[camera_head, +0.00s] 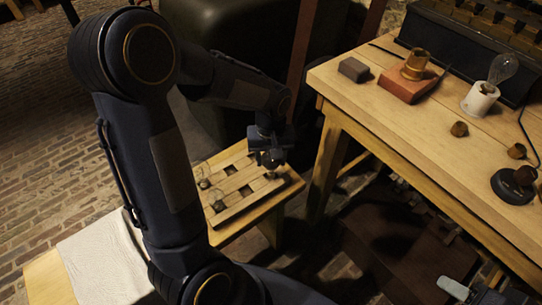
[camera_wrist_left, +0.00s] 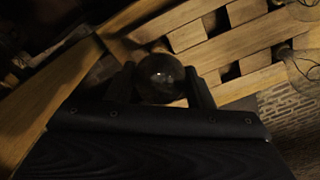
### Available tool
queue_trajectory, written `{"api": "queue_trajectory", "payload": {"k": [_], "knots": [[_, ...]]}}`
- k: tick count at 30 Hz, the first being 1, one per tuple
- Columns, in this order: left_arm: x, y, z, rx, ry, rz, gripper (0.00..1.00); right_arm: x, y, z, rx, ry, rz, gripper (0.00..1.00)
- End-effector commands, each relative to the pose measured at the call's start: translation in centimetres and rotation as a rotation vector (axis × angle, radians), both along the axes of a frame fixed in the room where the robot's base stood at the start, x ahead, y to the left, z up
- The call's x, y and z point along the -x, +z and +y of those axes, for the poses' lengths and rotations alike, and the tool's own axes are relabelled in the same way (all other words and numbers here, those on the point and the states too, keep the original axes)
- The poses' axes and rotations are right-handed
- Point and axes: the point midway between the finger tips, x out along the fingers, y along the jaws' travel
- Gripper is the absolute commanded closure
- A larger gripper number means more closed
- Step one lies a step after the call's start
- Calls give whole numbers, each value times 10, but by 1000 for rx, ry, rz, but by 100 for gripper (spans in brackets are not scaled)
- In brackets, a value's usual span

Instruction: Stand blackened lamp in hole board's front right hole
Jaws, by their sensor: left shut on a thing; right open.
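The blackened lamp (camera_head: 272,159) is a dark round bulb held in my left gripper (camera_head: 268,146), which is shut on it. In the left wrist view the dark bulb (camera_wrist_left: 161,78) sits between the two fingers. The pale wooden hole board (camera_head: 232,208), with several dark square holes, lies on a low wooden stand. My left gripper is over the board's right part, and I cannot tell how far the lamp is above it. The lamp's lower end is hidden. My right gripper (camera_head: 470,292) is partly in view at the bottom right, open.
Clear bulbs stand at the board's left side; one shows in the wrist view (camera_wrist_left: 303,66). A workbench (camera_head: 365,105) at right carries a brass piece on a red block (camera_head: 408,87), a bulb in a white holder (camera_head: 480,99) and small brass caps. A white cloth (camera_head: 100,265) lies at lower left.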

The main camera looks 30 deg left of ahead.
Motion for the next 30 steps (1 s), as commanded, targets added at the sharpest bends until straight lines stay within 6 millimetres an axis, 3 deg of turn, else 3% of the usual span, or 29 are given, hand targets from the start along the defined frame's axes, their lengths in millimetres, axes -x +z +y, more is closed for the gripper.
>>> {"api": "queue_trajectory", "payload": {"k": [25,26,30], "knots": [[0,-11,0,0,0,0,80,0,-7,0,0,0,0,52],[0,-11,0,0,0,0,51,0,-7,0,0,0,0,52],[0,-11,0,0,0,0,33,0,-7,0,0,0,0,52]]}}
